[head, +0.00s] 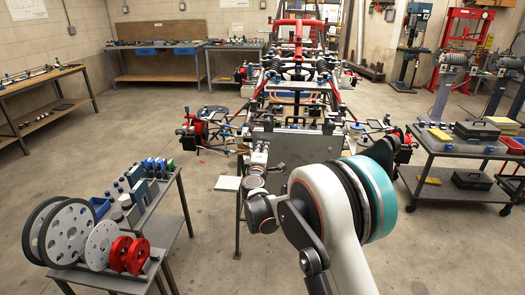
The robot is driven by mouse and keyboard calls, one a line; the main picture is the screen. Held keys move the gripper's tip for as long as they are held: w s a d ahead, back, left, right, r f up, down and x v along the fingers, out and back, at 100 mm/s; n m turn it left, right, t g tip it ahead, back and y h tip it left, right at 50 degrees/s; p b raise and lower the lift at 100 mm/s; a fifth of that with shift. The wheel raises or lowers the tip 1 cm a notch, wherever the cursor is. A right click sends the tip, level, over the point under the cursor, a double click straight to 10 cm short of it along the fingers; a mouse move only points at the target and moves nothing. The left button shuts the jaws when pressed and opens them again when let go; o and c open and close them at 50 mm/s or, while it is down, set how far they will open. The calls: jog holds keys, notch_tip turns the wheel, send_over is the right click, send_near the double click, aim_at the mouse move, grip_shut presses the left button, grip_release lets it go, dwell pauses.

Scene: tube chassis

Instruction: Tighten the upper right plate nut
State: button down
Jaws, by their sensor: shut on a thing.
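A grey metal plate (305,147) stands upright at the front end of the tube chassis (295,62). A small blue part (328,128) shows at its upper right; I cannot tell whether it is a nut. The plate nuts are too small to make out, and my arm covers the plate's lower right. My gripper (259,150) is small in the view, in front of the plate's left edge. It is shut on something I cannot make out. I cannot tell whether it touches the plate.
A grey bench (165,225) with large discs and red wheels stands at the front left. A dark cart (452,178) with boxes stands at the right. Workbenches line the left and back walls. The floor between the left benches and the chassis is mostly clear.

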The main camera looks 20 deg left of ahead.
jog(key=shift+f, duration=0.1)
jog(key=c, duration=1.6)
grip_release()
jog(key=shift+o, duration=0.2)
jog(key=shift+s, duration=0.15)
jog(key=v, duration=1.1)
jog(key=shift+s+d, duration=0.2)
jog(key=shift+s, duration=0.2)
